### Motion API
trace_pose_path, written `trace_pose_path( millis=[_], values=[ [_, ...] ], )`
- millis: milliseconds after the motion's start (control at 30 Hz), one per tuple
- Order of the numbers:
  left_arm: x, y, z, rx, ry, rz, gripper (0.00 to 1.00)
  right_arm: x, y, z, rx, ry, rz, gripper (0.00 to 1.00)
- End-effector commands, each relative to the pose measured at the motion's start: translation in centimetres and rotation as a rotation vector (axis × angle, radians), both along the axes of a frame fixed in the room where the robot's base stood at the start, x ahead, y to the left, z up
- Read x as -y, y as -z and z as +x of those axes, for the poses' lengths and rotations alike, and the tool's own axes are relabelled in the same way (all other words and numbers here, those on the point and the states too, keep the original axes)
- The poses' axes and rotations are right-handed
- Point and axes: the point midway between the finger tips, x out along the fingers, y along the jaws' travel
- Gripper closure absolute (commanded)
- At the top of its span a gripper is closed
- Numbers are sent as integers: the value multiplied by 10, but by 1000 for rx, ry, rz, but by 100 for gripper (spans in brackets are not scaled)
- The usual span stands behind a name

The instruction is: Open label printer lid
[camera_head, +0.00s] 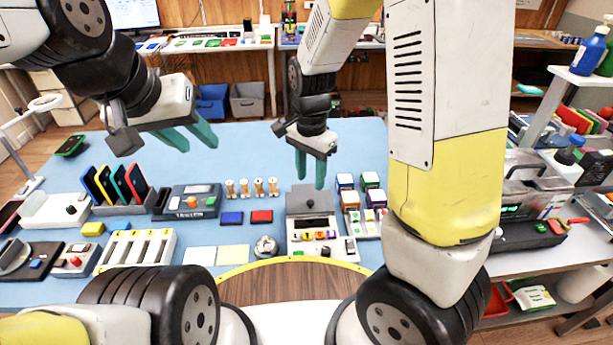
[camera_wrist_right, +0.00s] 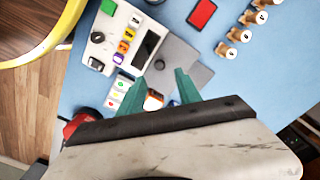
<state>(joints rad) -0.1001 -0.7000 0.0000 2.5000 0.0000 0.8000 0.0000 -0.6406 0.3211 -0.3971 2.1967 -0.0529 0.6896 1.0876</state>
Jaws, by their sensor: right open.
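The label printer appears to be the pale grey device (camera_head: 330,247) with a dark slot, coloured buttons and a flat grey lid (camera_head: 308,199) at its back. In the right wrist view the same device shows its white body (camera_wrist_right: 112,40), dark window and grey lid (camera_wrist_right: 182,62), which looks shut. My right gripper (camera_head: 311,178) is open and empty, pointing down above the back of the printer. In the right wrist view its teal fingertips (camera_wrist_right: 158,82) are apart near the lid; contact cannot be told. My left gripper (camera_head: 198,142) is open and empty above the left part of the table.
A dark grey device (camera_head: 172,202) sits further left. The blue mat behind the printer is clear.

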Motion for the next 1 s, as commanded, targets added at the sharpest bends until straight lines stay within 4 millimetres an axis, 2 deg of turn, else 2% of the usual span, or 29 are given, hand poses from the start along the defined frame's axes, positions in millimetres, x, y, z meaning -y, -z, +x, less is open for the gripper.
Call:
trace_pose_path(
  millis=[400,533,800,867,1000],
  values=[
    [0,0,0,0,0,0,64,1,62,-1,-4,0,-1,59],
    [0,0,0,0,0,0,64,1,71,-1,-2,-1,1,59],
    [0,0,0,0,0,0,64,0,72,-1,0,-1,1,59],
    [0,0,0,0,0,0,64,0,72,-1,0,-1,1,67],
    [0,0,0,0,0,0,64,0,72,-1,0,-1,1,95]
  ],
)
